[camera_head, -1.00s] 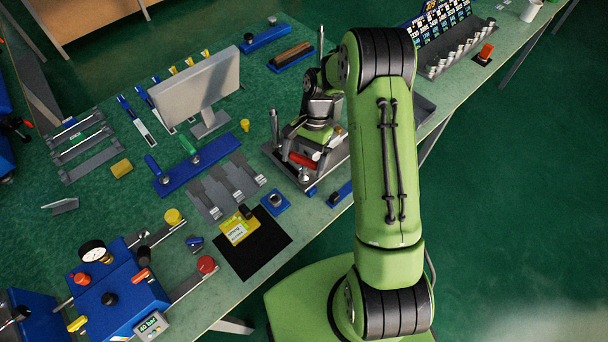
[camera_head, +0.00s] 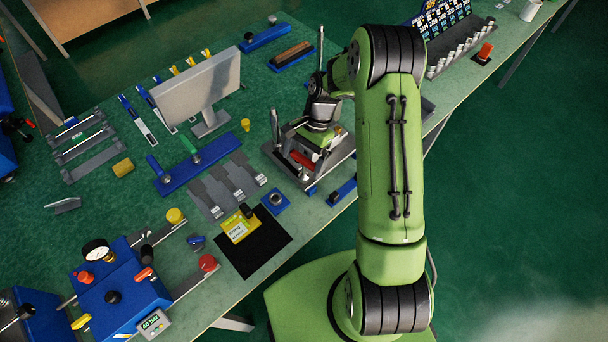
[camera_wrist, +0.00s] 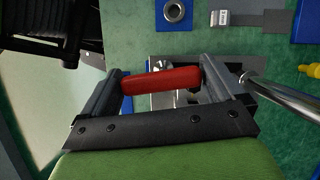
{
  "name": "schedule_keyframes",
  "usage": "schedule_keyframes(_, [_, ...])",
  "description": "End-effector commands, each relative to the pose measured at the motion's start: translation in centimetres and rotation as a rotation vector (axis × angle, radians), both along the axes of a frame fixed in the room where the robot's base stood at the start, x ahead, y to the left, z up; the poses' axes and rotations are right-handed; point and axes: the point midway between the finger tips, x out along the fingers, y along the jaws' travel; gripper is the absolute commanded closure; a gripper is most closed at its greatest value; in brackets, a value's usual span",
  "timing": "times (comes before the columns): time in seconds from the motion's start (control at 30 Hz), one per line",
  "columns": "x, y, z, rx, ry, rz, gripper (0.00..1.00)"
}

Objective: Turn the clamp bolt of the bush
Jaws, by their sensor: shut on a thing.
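A red handle (camera_wrist: 160,80) lies across the space between the two grey fingers of my gripper (camera_wrist: 163,72) in the wrist view. My gripper is shut on this handle, with a finger at each end. In the head view the red handle (camera_head: 302,160) shows low on the grey fixture (camera_head: 285,162), just below my wrist. A bright metal part shows just behind the handle in the wrist view. The bush and the bolt's shaft cannot be made out clearly; my gripper and wrist hide part of the fixture.
Upright metal posts (camera_head: 275,127) stand at the fixture's corners; one shiny rod (camera_wrist: 275,98) passes close to my right finger. A blue block with a ring (camera_head: 275,201) sits in front. A monitor (camera_head: 197,88) stands left. The black mat (camera_head: 262,250) has free room.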

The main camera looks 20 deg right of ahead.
Motion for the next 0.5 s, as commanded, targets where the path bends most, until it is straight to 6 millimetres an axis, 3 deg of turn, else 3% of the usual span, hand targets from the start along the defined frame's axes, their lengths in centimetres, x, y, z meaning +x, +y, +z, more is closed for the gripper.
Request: schedule_keyframes(0.5, [0.0, 0.0, 1.0, 0.0, 0.0, 0.001, 0.37])
